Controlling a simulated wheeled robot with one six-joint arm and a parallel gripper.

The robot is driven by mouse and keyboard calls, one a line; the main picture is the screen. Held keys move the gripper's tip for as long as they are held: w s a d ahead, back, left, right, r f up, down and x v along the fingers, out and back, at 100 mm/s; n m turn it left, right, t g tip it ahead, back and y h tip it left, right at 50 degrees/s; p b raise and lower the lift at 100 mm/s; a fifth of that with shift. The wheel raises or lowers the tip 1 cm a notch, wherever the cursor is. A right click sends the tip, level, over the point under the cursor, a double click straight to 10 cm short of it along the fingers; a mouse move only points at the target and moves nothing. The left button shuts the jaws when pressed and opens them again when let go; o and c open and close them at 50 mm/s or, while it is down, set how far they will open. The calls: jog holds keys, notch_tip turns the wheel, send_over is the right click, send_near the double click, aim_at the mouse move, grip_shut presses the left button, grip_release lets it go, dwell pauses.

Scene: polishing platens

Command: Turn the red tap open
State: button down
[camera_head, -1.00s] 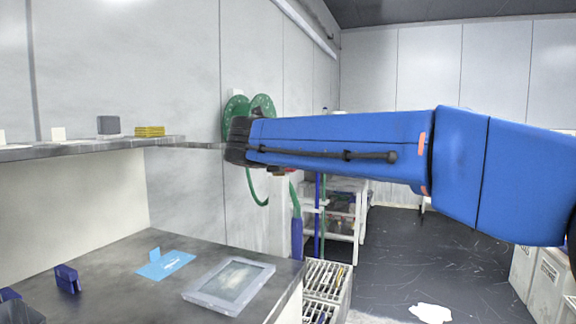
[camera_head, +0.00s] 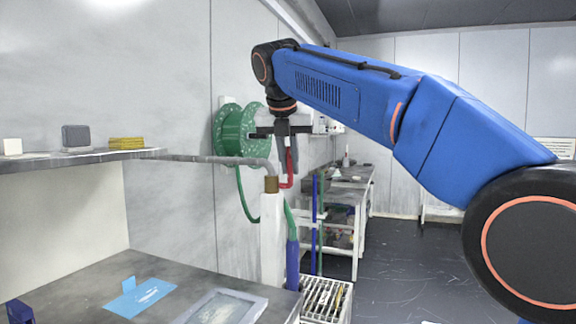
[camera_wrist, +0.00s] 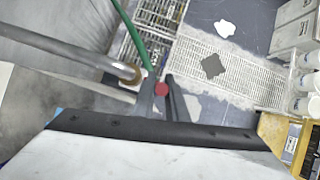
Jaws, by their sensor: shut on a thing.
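The red tap handle (camera_head: 291,170) shows in the head view as a thin bent red piece beside a brass fitting (camera_head: 271,184) on top of a white post (camera_head: 272,235). My gripper (camera_head: 287,168) points down on it from above, its fingers shut on the handle. In the wrist view the red end of the handle (camera_wrist: 162,89) shows between the fingertips (camera_wrist: 160,84). The brass fitting (camera_wrist: 128,74) lies just left of them. The fingers hide part of the handle.
A grey pipe (camera_head: 215,160) runs from the shelf to the fitting. A green hose reel (camera_head: 238,130) hangs on the wall close behind my gripper. A bench with a framed tray (camera_head: 228,307) stands at lower left. Open floor (camera_head: 400,270) lies to the right.

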jog(key=shift+w+d+g+y, duration=0.1)
jog(key=shift+w+g+y, duration=0.25)
jog(key=shift+g, duration=0.25)
jog(key=c, duration=1.8)
grip_release()
jog(key=shift+f, duration=0.1)
jog(key=shift+o, duration=0.2)
jog(key=v, duration=0.7)
jog(key=shift+r, duration=0.3)
jog(key=shift+s, duration=0.1)
